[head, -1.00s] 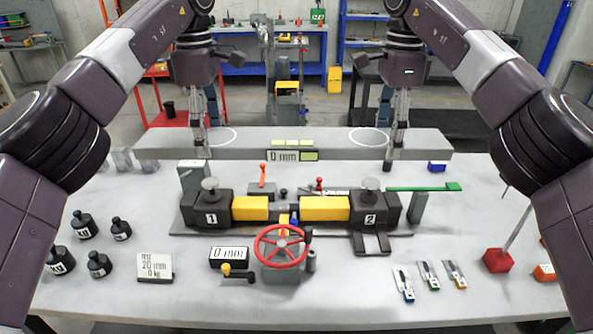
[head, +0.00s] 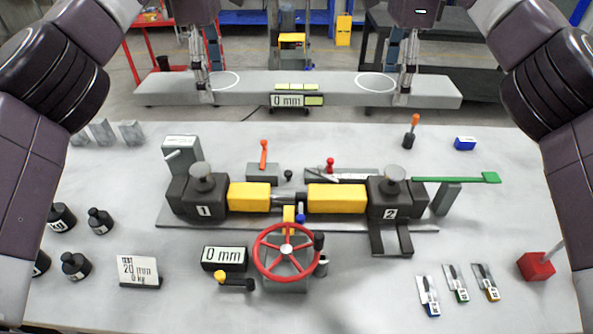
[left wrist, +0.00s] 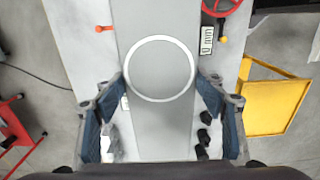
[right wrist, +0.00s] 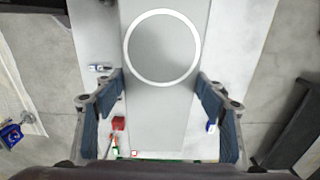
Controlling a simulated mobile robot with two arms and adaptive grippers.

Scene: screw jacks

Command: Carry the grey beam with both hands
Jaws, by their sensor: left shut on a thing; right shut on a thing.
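The grey beam (head: 300,82) is held level, and in the head view it shows beyond the back edge of the table. It has two white rings and a small "0 mm" display (head: 286,101) with yellow-green patches at its middle. My left gripper (head: 206,92) is shut on the beam near its left ring. In the left wrist view its fingers (left wrist: 162,120) are on either side of the beam. My right gripper (head: 405,92) is shut on the beam near its right ring. In the right wrist view its fingers (right wrist: 160,118) flank the beam.
On the table (head: 480,220) stand two black jacks, 1 (head: 204,212) and 2 (head: 391,213), with yellow blocks between, a red handwheel (head: 287,252) and black weights (head: 62,217). An orange-topped post (head: 411,130) stands at the back right. A red cart (head: 140,45) is behind.

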